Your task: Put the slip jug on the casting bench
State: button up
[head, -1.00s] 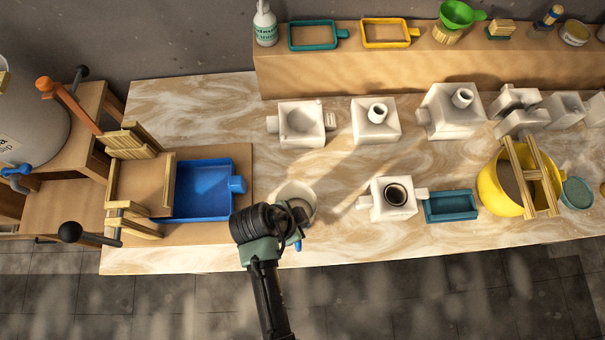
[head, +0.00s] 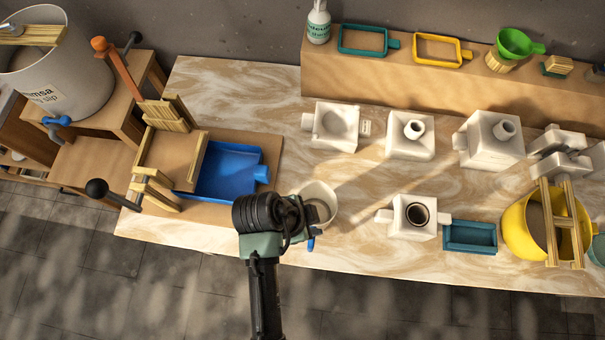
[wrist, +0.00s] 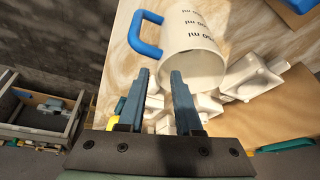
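The slip jug (head: 322,196) is white with a blue handle and appears to stand upright on the casting bench (head: 330,262), a pale marbled table, near its front edge. In the wrist view the jug (wrist: 192,40) shows upside down, with volume marks and its blue handle (wrist: 143,33). My gripper (wrist: 161,74) is open and empty, its blue-grey fingertips apart from each other just short of the jug's rim and handle. In the head view my wrist (head: 268,222) covers the jug's left side and hides the fingers.
A blue tray (head: 218,174) lies left of the jug beside a wooden rack. A white mould (head: 413,217), a teal tray (head: 470,237) and a yellow bucket (head: 517,232) stand to the right. More white moulds line the back. A large slip bucket (head: 75,80) stands far left.

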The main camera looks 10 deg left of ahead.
jog(key=v, duration=0.7)
jog(key=w+r+n+t+y, duration=0.1)
jog(key=w+r+n+t, duration=0.35)
jog(key=w+r, duration=0.75)
jog(key=w+r+n+t+y, duration=0.2)
jog(key=w+r+t, duration=0.65)
jog(key=r, duration=0.85)
notch_tip(320, 180, up, 17)
jog(key=n+t, duration=0.3)
jog(key=t, duration=0.2)
jog(key=s+d+r+n+t, duration=0.1)
jog(key=s+r+n+t, duration=0.1)
jog(key=s+r, duration=0.3)
jog(key=s+d+r+n+t, duration=0.2)
jog(key=s+r+t, duration=0.3)
jog(key=r, duration=0.8)
jog(key=shift+s+r+y, duration=0.15)
jog(key=shift+s+y, duration=0.05)
jog(key=shift+y, duration=0.1)
notch_tip(320, 180, down, 5)
jog(key=b, duration=0.5)
jog(key=shift+w+a+r, duration=0.1)
